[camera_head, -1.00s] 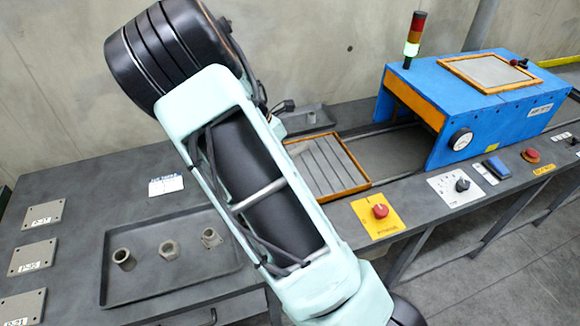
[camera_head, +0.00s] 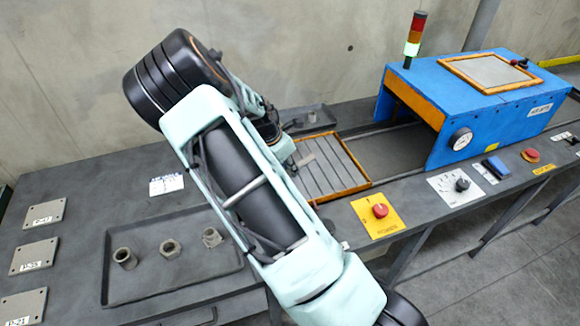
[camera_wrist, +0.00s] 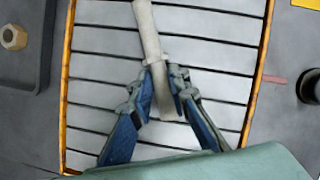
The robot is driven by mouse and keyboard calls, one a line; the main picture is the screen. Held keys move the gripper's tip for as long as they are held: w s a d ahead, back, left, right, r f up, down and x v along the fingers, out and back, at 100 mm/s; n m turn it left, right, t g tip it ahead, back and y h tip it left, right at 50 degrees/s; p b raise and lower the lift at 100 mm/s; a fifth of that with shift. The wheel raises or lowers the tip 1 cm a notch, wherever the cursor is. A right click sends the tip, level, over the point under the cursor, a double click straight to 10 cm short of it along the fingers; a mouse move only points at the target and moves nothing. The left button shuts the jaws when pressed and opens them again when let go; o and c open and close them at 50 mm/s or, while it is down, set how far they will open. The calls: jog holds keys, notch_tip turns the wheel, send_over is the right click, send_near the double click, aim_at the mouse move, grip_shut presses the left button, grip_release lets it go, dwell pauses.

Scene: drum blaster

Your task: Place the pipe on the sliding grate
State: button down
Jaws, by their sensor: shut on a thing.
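The pipe (camera_wrist: 149,32) is a pale grey tube with a collar, seen in the wrist view. My gripper (camera_wrist: 164,78) is shut on it near the collar. The sliding grate (camera_wrist: 215,57) lies below the pipe, with grey slats and an orange frame. The pipe is over the slats; I cannot tell whether it touches them. In the head view the grate (camera_head: 345,168) sits in front of the blue machine's opening, and my arm covers its left part. A small piece of the pipe (camera_head: 306,160) seems to show over the slats there.
A dark tray (camera_head: 140,288) with three metal fittings lies at the left. A smaller tray (camera_head: 322,126) is behind the grate. The blue machine (camera_head: 480,100) stands to the right. A yellow panel with a red button (camera_head: 380,210) is near the front edge.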

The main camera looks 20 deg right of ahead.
jog(key=c, duration=1.8)
grip_release()
jog(key=shift+f, duration=0.15)
jog(key=shift+r, duration=0.25)
jog(key=v, duration=1.2)
jog(key=shift+a+f, duration=0.1)
